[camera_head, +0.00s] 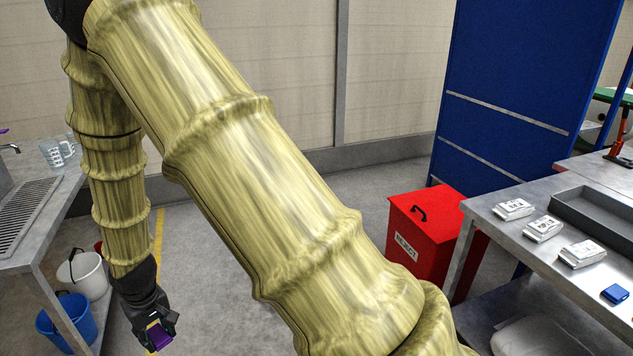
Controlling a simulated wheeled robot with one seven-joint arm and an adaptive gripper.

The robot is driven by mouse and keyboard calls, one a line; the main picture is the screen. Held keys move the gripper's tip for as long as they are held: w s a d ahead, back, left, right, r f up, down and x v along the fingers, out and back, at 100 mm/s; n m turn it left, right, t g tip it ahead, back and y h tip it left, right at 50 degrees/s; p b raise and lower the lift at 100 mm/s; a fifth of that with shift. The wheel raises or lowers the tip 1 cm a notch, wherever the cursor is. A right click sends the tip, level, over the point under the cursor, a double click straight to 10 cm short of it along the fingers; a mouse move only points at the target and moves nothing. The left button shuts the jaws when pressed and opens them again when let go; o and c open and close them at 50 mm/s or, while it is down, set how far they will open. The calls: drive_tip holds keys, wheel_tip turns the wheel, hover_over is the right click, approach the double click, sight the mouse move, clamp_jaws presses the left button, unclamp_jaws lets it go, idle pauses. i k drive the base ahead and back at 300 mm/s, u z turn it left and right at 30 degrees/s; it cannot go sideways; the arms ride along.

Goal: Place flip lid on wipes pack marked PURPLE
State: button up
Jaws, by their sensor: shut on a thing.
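My gripper (153,325) hangs low at the lower left, above the floor. It is shut on a small purple piece that looks like a flip lid (160,337). Three white wipes packs lie in a slanting row on the metal table at the right: a far one (513,209), a middle one (543,229) and a near one (582,253). Their dark print is too small to read, so I cannot tell which is marked PURPLE. My gripper is far from all of them.
A blue lid-like piece (615,293) lies near the table's (508,233) front edge, and a dark grey tray (596,213) sits behind the packs. A red REJECT bin (418,260) stands beside the table. A sink bench (45,232), white bucket (88,275) and blue bucket (67,322) are at left.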

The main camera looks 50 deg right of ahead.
sight(546, 224)
drive_tip(key=u, duration=0.35)
drive_tip(key=k, duration=1.85)
drive_tip(key=z, duration=1.25)
